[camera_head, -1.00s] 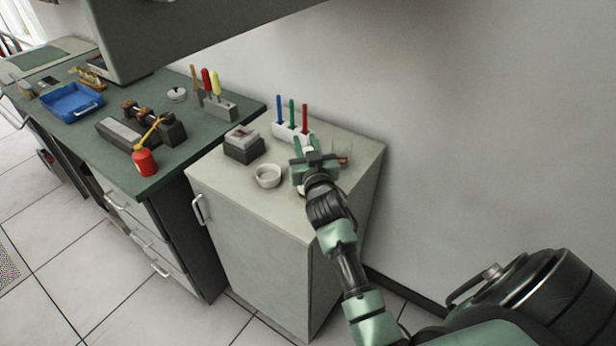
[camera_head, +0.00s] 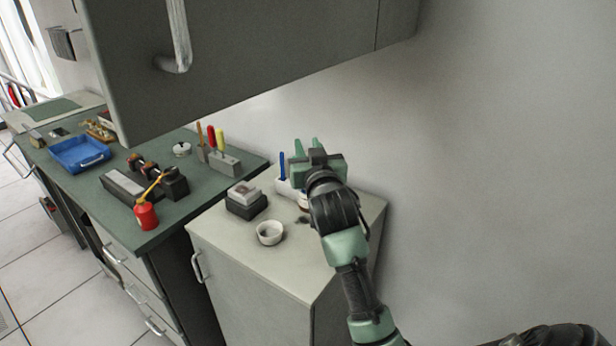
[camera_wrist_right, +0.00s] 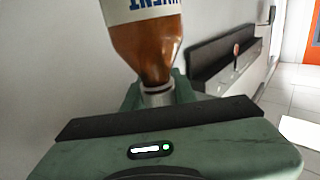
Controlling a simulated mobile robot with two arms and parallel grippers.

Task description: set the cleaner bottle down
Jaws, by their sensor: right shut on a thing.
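In the right wrist view an amber bottle (camera_wrist_right: 148,45) with a white label has its pale neck between the fingers of my right gripper (camera_wrist_right: 158,95). The gripper is shut on it. In the head view my right gripper (camera_head: 306,146) is over the back part of the light cabinet top (camera_head: 290,262). The bottle is mostly or wholly hidden there behind the gripper and wrist, so its height above the top cannot be told. My left gripper is not in view.
A white bowl (camera_head: 270,238) and a dark block with a pale top (camera_head: 245,207) stand left of my arm. A holder with a blue tool (camera_head: 283,166) is partly hidden behind my gripper. A grey wall cabinet (camera_head: 230,60) hangs above. The front of the cabinet top is clear.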

